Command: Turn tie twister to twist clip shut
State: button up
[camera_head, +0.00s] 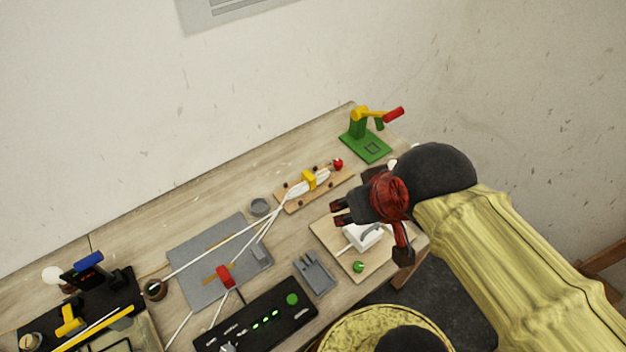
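A yellow clip (309,180) sits around a bundle of white cables (296,190) on a small wooden board (288,205). A small red knob (338,163) stands at the board's far right end, close to the bundle's end. I cannot tell whether this knob is the tie twister, or whether the clip is twisted. My gripper (338,213) points left, in front of and to the right of the wooden board, apart from the clip and knob. Its two dark fingers show a gap with nothing visible between them. My gripper and forearm hide part of the table's right end.
A green stand (368,146) with a yellow arm and red handle (393,114) is at the back right corner. A white device (363,238) sits on a board below my gripper. A grey mat (195,275), a black panel (258,318) and a grey holder (315,274) lie leftward and nearer.

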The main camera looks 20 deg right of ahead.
aim_at(338, 166)
jog(key=l+u, duration=0.2)
jog(key=u, duration=0.15)
jog(key=l+u, duration=0.2)
jog(key=u, duration=0.15)
jog(key=l+u, duration=0.35)
jog(key=i+j, duration=0.05)
jog(key=j, duration=0.05)
